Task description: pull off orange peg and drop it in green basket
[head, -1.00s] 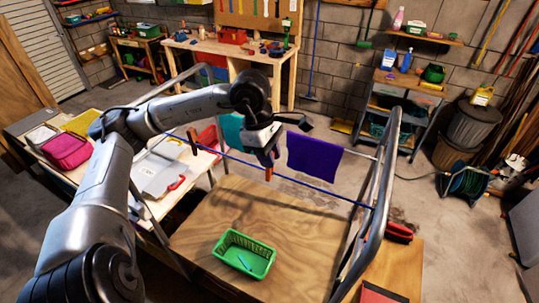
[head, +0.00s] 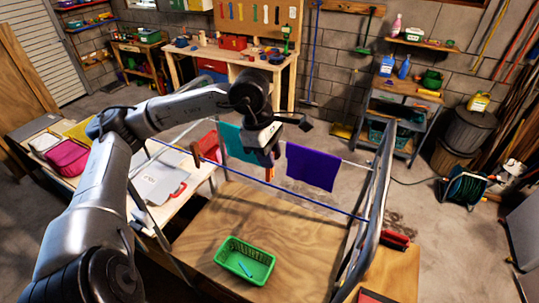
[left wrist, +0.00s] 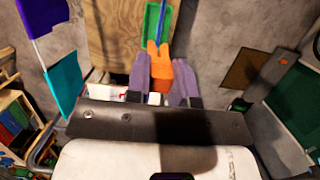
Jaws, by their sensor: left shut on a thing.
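My left gripper (head: 268,158) is shut on the orange peg (head: 269,173), which points down. In the left wrist view the peg (left wrist: 160,66) sits between the two grey-purple fingers, its forked end pointing away from the gripper. The blue line (head: 320,201) passes close by the peg's lower end. In the left wrist view the line (left wrist: 164,20) runs up to the fork; I cannot tell whether they touch. The green basket (head: 229,241) stands on the wooden tabletop, lower than the peg and nearer the head camera, with a small blue item (head: 245,269) inside. My right gripper is out of view.
A teal cloth (head: 236,143) and a purple cloth (head: 312,167) hang from a pale line behind the gripper. Metal rack frames stand at both sides, the right one (head: 372,205) beside the tabletop (head: 300,250). The tabletop around the basket is mostly clear.

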